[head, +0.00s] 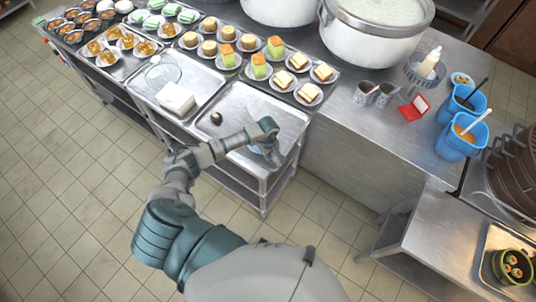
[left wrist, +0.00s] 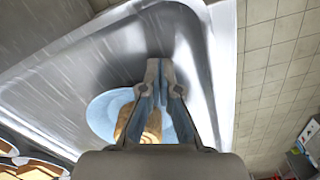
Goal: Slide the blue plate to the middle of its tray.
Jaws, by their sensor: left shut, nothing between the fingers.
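The light blue plate (left wrist: 99,113) shows in the left wrist view, with golden-brown food (left wrist: 124,122) on it. It lies in a metal tray (left wrist: 55,85), near the tray's raised edge. The same tray (head: 238,98) is at the counter's front in the head view, where my arm and gripper mostly hide the plate. My left gripper (head: 272,155) points down at the tray's right part. In the left wrist view its fingers (left wrist: 159,68) are together and empty, overlapping the plate in the picture. Whether they touch it I cannot tell. My right gripper is not in view.
A small dark round item (head: 216,118) lies in the tray's left part. A neighbouring tray holds a white block (head: 176,98) and a clear bowl (head: 162,72). Plates of cakes (head: 260,68) line the back. The tray's middle looks mostly bare.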

